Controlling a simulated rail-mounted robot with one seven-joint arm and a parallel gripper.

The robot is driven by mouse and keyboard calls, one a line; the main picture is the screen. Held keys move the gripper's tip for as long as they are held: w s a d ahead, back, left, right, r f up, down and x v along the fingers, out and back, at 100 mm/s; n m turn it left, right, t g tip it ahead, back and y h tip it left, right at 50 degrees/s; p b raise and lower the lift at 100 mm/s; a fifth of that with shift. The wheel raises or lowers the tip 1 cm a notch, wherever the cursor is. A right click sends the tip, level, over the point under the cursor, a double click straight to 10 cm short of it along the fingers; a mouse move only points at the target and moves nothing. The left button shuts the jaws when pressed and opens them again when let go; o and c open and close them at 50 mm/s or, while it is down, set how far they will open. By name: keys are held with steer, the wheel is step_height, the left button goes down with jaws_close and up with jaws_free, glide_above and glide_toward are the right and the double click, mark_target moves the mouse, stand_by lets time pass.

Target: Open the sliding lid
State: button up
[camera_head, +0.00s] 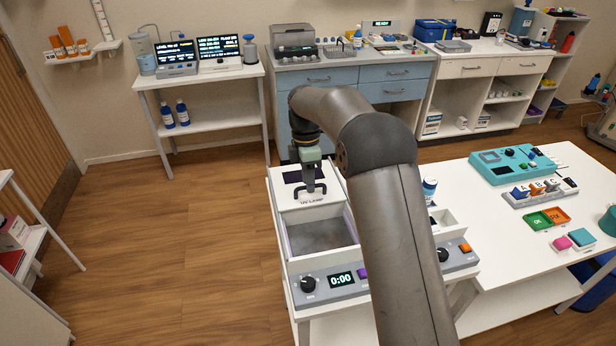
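A white box labelled "UV LAMP" stands on the near end of the white table, with its sliding lid (286,201) at the back. The lid has a dark panel and a black bar handle (321,188). In front of the lid, the grey inside of the box (320,236) shows. My gripper (309,186) points down at the handle, overlapping it in this view. Its fingertips are too small and dark to tell whether they are shut on the handle. My arm hides the box's right side.
A control panel (325,283) with a dial and a "0:00" display runs along the box front. Wooden floor is open at left.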

steer(key=shift+r, duration=0.1)
steer(key=w+r+p, duration=0.2)
steer(key=w+r, duration=0.1)
steer(key=r, duration=1.4)
steer(key=shift+a, duration=0.4)
steer(key=shift+w, duration=0.1)
steer(key=s+d+r+m+t, duration=0.2)
steer(key=s+d+m, duration=0.9)
steer(key=s, duration=0.5)
steer(key=s+d+f+m, duration=0.2)
steer(key=s+f+m, duration=0.1)
steer(key=s, duration=0.4)
steer(key=s+d+f+m, duration=0.2)
steer(key=s+f, duration=0.3)
steer(key=s, duration=0.3)
steer(key=s+d+f+m+t+b, duration=0.1)
steer(key=s+d+f+m, duration=0.1)
steer(key=s+f+m, duration=0.3)
steer(key=s, duration=0.3)
steer(key=shift+d+y, duration=0.3)
steer(key=shift+d, duration=0.1)
